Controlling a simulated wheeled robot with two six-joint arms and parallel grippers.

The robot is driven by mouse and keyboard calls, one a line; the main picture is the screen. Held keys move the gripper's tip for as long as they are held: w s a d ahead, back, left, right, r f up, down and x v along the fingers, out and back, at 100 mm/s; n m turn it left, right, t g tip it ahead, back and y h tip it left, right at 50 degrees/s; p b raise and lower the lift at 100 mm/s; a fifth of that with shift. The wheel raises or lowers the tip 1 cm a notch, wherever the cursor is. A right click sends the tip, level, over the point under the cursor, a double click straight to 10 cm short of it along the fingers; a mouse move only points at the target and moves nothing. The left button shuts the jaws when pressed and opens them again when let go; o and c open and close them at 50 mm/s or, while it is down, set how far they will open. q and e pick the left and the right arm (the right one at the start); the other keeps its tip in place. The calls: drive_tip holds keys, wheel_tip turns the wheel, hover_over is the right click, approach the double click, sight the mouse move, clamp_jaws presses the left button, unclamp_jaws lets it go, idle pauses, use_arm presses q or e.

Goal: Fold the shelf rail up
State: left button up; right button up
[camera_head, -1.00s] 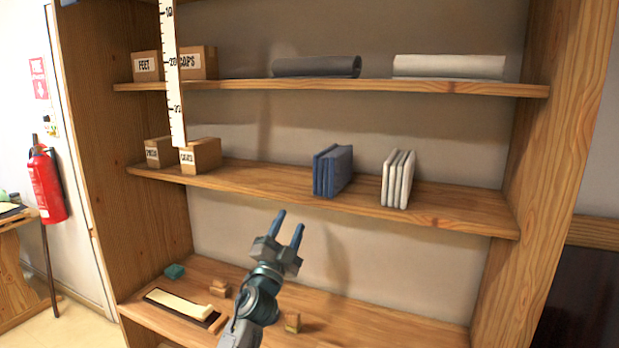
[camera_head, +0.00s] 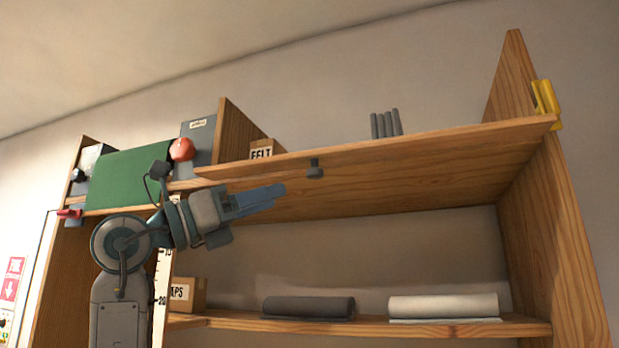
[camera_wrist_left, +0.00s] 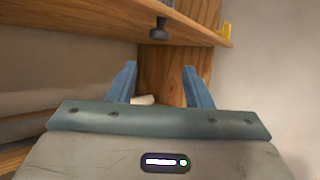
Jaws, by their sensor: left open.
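The long wooden strip along the front of the top shelf (camera_head: 430,141) looks like the rail; I cannot tell it clearly from the shelf edge. A dark knob (camera_head: 316,169) sticks down from it, and the knob also shows in the left wrist view (camera_wrist_left: 158,31). My left gripper (camera_head: 284,190) is just below and left of the knob in the head view, its fingers pointing right. In the left wrist view the two blue fingers (camera_wrist_left: 158,68) are apart with nothing between them, and the knob appears above them. My right gripper is not in view.
Above stand a green panel (camera_head: 127,175), a red round object (camera_head: 182,149), a FELT box (camera_head: 262,150) and grey upright pieces (camera_head: 385,124). A yellow piece (camera_head: 547,104) sits on the right side post. Rolls (camera_head: 308,307) lie on the shelf below.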

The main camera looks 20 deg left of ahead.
sight(311, 177)
use_arm(q)
drive_tip(key=shift+t+y, duration=0.3)
drive_tip(key=shift+y, duration=0.2)
drive_tip(key=p+x, duration=0.2)
drive_tip(key=x, duration=0.1)
drive_tip(key=r+p+x, duration=0.1)
drive_tip(key=p+x, duration=0.1)
drive_tip(key=x, duration=0.1)
drive_tip(key=p+x, duration=0.2)
drive_tip(key=x, duration=0.1)
drive_tip(key=shift+s+r, duration=0.25)
drive_tip(key=shift+r, duration=0.25)
drive_tip(key=shift+w+d+p, duration=0.25)
drive_tip(key=shift+w+p, duration=0.15)
drive_tip(key=shift+w, duration=0.05)
drive_tip(key=c, duration=0.9)
